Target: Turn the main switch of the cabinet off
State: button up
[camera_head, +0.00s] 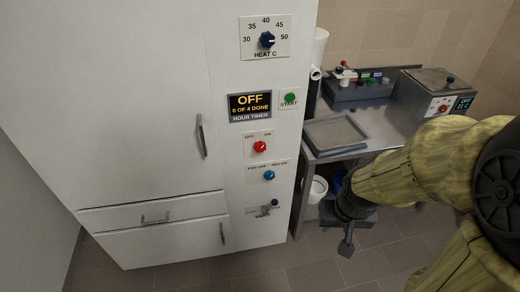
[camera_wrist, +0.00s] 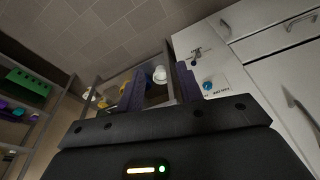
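The cabinet (camera_head: 150,110) is tall and white and fills the left of the head view. On its right-hand strip is a red knob (camera_head: 260,147) on a plate marked OFF at left and ON at right. Which way this knob points is too small to tell. A blue knob (camera_head: 269,175) is just below it, and also shows in the wrist view (camera_wrist: 207,86). My gripper (camera_head: 346,244) is to the right of the cabinet, low over the floor, apart from the knobs. In the wrist view its two fingers (camera_wrist: 161,88) are spread with nothing held between them.
Above the red knob are a display (camera_head: 250,106) reading OFF, a green START button (camera_head: 290,98) and a heat dial (camera_head: 267,40). A small lever valve (camera_head: 268,209) sits below. A metal bench (camera_head: 385,125) with a tray (camera_head: 334,134) and a control box (camera_head: 435,92) stands right.

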aim_at(261, 150)
jog(key=shift+o, duration=1.3)
jog(key=shift+s, duration=0.2)
jog(key=o, duration=0.3)
jog(key=shift+f, duration=0.1)
jog(key=w+a+f+t+b, duration=0.1)
jog(key=w+f+t+b, duration=0.15)
jog(key=w+f, duration=0.2)
jog(key=w+a+f+t+b, duration=0.2)
jog(key=w+f+b, duration=0.1)
jog(key=w, duration=0.3)
jog(key=w+a+f+n+t+y+b, duration=0.1)
jog(key=w+a+t+b, duration=0.1)
jog(key=w+a+t, duration=0.1)
jog(key=w+a+f+n+t+y+b, duration=0.1)
jog(key=w+a+f+t+y+b, duration=0.1)
jog(key=w+a+t+b, duration=0.1)
jog(key=w+a+f+n+t+y+b, duration=0.1)
jog(key=w+a+t+y+b, duration=0.1)
jog(key=a, duration=0.4)
jog(key=shift+w+a+f+n+t+b, duration=0.2)
jog(key=shift+w+t+b, duration=0.15)
jog(key=shift+w+t, duration=0.3)
jog(key=shift+w+a+f+n+t+b, duration=0.1)
jog(key=shift+w+a+n+t+b, duration=0.15)
jog(key=shift+w+t, duration=0.35)
jog(key=shift+w, duration=0.2)
